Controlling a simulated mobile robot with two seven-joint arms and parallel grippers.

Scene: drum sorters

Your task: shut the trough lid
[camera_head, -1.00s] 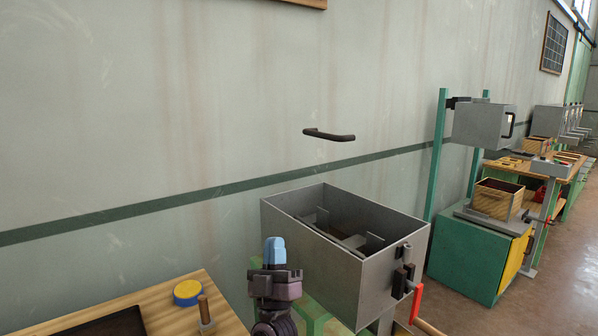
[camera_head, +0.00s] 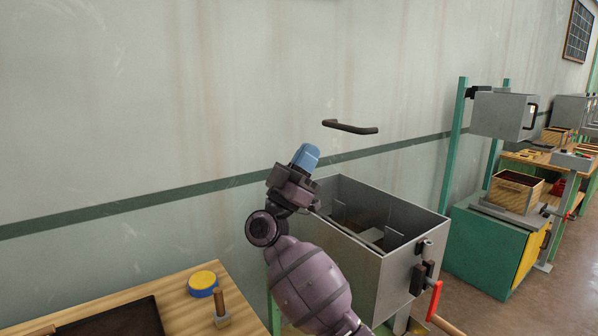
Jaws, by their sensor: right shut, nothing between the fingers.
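The grey metal trough (camera_head: 380,277) stands open at the top right of the middle, and I see into its inside. A dark bar handle (camera_head: 350,127) shows above it against the pale wall. I cannot make out a lid panel around the handle. My right gripper (camera_head: 305,157) is shut and empty, its blue fingertips pointing up. It is to the left of and below the handle, at the trough's left end, and appears apart from the handle. My right arm hides part of the trough's left side. My left gripper is not in view.
A red crank with a wooden grip (camera_head: 435,302) sticks out at the trough's front right. A wooden table (camera_head: 180,290) at lower left holds a yellow-and-blue round tin (camera_head: 202,283) and a wooden peg (camera_head: 220,307). A green cabinet (camera_head: 480,250) stands to the right.

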